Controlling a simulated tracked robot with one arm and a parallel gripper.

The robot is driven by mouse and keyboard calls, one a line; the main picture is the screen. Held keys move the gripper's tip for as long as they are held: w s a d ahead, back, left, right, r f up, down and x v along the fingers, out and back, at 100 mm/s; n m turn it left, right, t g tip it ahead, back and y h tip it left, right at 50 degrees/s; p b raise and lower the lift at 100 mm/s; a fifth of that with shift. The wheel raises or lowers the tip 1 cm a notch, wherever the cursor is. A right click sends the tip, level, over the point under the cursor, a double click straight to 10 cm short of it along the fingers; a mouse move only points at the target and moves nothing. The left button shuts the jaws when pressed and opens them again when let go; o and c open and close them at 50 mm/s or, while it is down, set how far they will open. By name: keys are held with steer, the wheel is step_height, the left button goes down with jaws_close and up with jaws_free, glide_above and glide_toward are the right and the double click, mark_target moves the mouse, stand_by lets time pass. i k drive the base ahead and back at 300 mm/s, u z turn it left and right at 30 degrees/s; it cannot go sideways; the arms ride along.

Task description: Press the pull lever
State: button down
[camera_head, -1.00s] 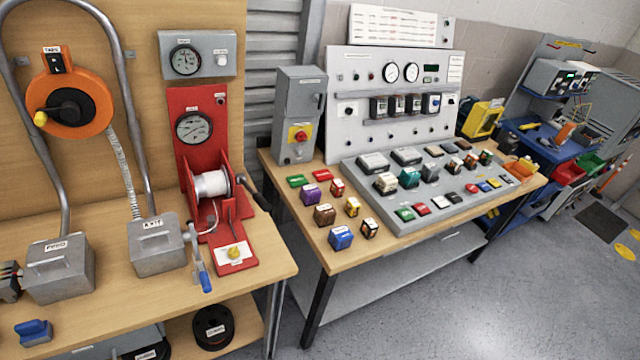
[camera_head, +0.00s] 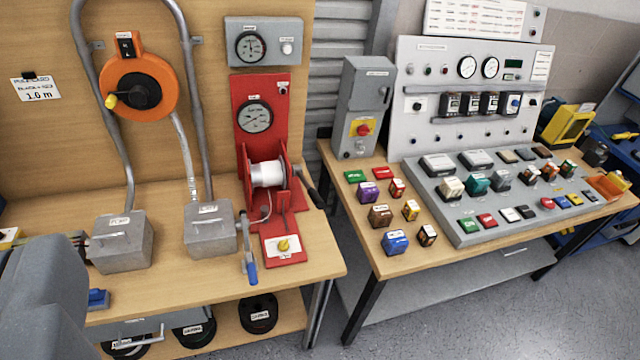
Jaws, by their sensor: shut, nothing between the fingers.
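On the left bench stands a red winch unit (camera_head: 262,115) with a round gauge, a white spool (camera_head: 268,174) and a yellow knob (camera_head: 284,245) on its base. A dark crank handle (camera_head: 316,195) sticks out at its right side. A metal lever with a blue grip (camera_head: 251,273) hangs at the bench's front edge, between the winch and a grey box (camera_head: 210,232). No label reads clearly enough to tell which of these is the pull lever. My gripper's fingers are not in the picture, and nothing is seen touching either handle.
A large grey shape, perhaps my own arm, fills the lower left corner. An orange reel (camera_head: 165,88) and bent conduits stand behind the grey boxes. The right bench holds a control panel (camera_head: 412,62) and several small coloured blocks. The floor (camera_head: 440,325) in front is clear.

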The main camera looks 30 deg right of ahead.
mark_target(319, 202)
steer(key=i, duration=0.9)
steer(key=u, duration=0.05)
